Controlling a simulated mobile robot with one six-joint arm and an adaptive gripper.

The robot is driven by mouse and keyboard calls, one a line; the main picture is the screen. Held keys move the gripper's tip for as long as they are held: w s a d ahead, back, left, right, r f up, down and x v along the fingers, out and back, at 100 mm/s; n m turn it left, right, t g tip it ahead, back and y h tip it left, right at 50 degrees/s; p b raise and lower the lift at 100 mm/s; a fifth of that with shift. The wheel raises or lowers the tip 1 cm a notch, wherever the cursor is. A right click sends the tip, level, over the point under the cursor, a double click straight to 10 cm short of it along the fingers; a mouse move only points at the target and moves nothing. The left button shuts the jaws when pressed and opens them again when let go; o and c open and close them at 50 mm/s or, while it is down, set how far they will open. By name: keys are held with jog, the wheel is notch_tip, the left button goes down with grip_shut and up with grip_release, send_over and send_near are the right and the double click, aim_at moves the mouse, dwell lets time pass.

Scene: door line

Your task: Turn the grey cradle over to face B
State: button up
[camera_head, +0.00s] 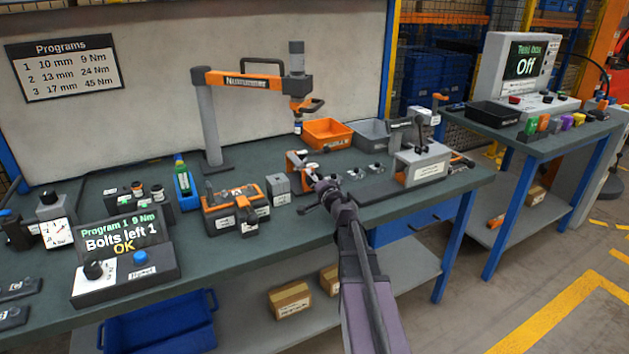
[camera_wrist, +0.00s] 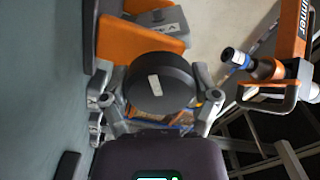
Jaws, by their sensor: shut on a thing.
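My gripper (camera_head: 325,190) is at the left end of the bench fixture. In the wrist view its grey fingers stand either side of a dark round knob with a pale mark (camera_wrist: 160,83), and they are shut on it. An orange bracket (camera_head: 297,160) is just behind my gripper; orange parts also show beyond the knob in the wrist view (camera_wrist: 125,40). The grey cradle seems to lie along the fixture, where small grey parts (camera_head: 376,169) show between the orange bracket and a grey labelled block (camera_head: 422,166). I cannot read any face letter on it.
A screwdriver arm (camera_head: 245,80) hangs its orange tool above the bench. An orange bin (camera_head: 327,132) and a grey bin (camera_head: 371,131) stand behind the fixture. A control box (camera_head: 124,260) reads "Bolts left 1 OK". A test box (camera_head: 527,62) on the right table reads "Off".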

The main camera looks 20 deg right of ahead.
jog(key=shift+n, duration=0.9)
jog(key=o, duration=1)
jog(key=shift+c, duration=0.2)
jog(key=shift+s, duration=0.1)
jog(key=s, duration=1.1)
jog(key=shift+s+d, duration=0.2)
jog(key=shift+s, duration=0.2)
